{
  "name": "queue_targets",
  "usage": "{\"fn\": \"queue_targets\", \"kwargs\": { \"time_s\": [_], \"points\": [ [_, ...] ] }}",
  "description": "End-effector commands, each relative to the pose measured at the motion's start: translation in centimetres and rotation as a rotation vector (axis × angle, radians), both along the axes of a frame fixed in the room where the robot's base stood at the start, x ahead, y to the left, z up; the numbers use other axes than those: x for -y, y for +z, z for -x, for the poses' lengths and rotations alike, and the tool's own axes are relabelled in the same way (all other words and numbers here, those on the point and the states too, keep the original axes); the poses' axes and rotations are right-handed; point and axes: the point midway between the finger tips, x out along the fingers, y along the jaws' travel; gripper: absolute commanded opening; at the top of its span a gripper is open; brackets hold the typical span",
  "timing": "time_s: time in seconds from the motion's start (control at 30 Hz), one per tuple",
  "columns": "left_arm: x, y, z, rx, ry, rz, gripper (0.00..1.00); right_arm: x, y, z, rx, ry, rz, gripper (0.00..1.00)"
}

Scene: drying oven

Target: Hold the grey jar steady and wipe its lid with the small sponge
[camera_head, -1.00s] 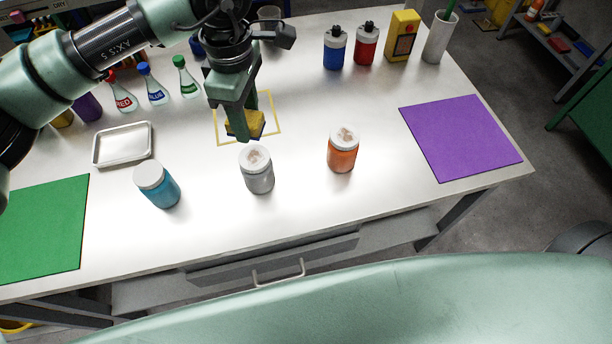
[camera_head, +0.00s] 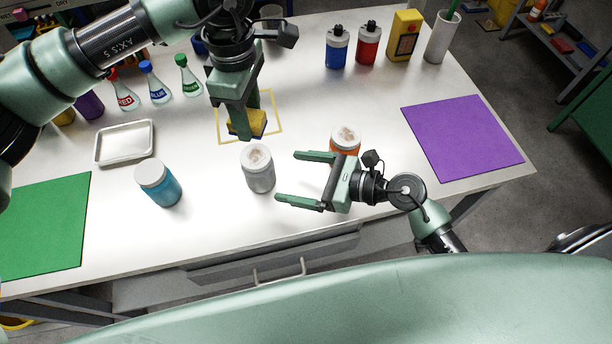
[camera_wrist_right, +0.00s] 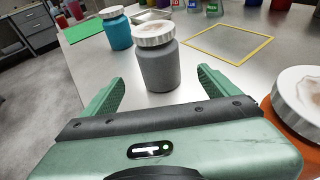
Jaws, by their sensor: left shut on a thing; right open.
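The grey jar (camera_head: 259,175) stands upright on the table, its white lid (camera_head: 257,156) marked with a brownish smudge. It also shows in the right wrist view (camera_wrist_right: 158,68), between and beyond the fingers. My right gripper (camera_head: 285,177) is open and empty, right of the grey jar, its fingers pointing at it without closing on it. My left gripper (camera_head: 247,122) is shut on the small yellow sponge (camera_head: 258,123), just behind the grey jar and over the yellow-outlined square.
An orange jar (camera_head: 345,143) with a smudged lid stands close behind my right gripper. A blue jar (camera_head: 158,183) stands left of the grey jar. A metal tray (camera_head: 124,143), a green mat (camera_head: 45,225) and a purple mat (camera_head: 462,138) lie on the table; bottles stand at the back.

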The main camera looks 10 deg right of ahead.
Motion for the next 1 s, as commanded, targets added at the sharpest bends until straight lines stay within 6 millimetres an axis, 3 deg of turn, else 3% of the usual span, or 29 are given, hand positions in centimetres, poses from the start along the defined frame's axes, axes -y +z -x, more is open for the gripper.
{"fn": "queue_targets", "kwargs": {
  "time_s": [0.2,0.43,0.93,1.0],
  "points": [
    [0.0,0.0,0.0,0.0,0.0,0.0,0.07,-3.6,-1.1,-2.4,0.0,-0.001,-0.006,0.9],
    [0.0,0.0,0.0,0.0,0.0,0.0,0.07,-6.4,-2.3,-4.3,-0.001,-0.001,-0.005,0.9],
    [0.0,0.0,0.0,0.0,0.0,0.0,0.07,-7.6,-2.8,-5.0,0.0,0.0,-0.001,0.9],
    [0.0,0.0,0.0,0.0,0.0,0.0,0.07,-7.6,-2.8,-5.0,0.0,0.0,-0.001,0.7]
  ]
}}
